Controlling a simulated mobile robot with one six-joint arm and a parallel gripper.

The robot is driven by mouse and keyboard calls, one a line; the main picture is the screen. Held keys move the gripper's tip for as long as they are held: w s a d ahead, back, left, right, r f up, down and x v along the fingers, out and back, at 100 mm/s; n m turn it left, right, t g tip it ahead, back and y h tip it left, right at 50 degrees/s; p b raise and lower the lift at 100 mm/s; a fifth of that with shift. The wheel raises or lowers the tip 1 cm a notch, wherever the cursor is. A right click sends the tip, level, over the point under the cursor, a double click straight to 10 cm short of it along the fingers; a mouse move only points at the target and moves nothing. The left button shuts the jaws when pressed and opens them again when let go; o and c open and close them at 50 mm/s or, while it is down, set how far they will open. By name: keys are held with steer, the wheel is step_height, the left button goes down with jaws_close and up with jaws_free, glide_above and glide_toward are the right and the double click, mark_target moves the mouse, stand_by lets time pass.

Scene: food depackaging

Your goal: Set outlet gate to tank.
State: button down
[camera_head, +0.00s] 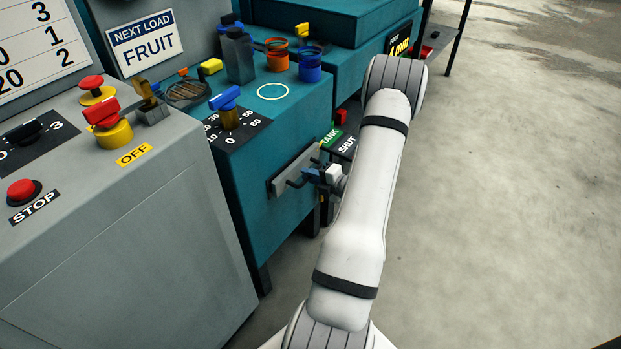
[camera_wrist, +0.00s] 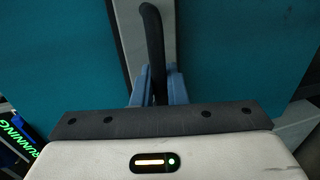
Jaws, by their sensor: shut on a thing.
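The outlet gate's dark bent handle (camera_wrist: 152,30) stands against a grey strip (camera_wrist: 170,25) on the teal machine in the wrist view. My gripper (camera_wrist: 157,84) has its bluish fingers on both sides of the handle and is shut on it. In the head view, my gripper (camera_head: 312,174) is at the grey plate (camera_head: 281,187) on the teal front, its fingers partly hidden by my wrist. A green TANK label (camera_head: 330,137) and a black SHUT label (camera_head: 347,146) sit above right of it. I cannot tell clearly which label the gate lines up with.
A blue-handled dial (camera_head: 228,105) is on the teal machine top. The grey console (camera_head: 150,230) with red STOP button (camera_head: 22,190) and red OFF switch (camera_head: 104,115) stands left. Orange (camera_head: 277,52) and blue (camera_head: 309,66) cups stand behind. Floor (camera_head: 500,200) at right is clear.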

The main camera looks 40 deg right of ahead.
steer(key=shift+w+a, duration=0.1)
steer(key=c, duration=1.6)
jaws_free()
steer(key=shift+o, duration=0.4)
steer(key=p+v, duration=0.1)
steer(key=v, duration=0.7)
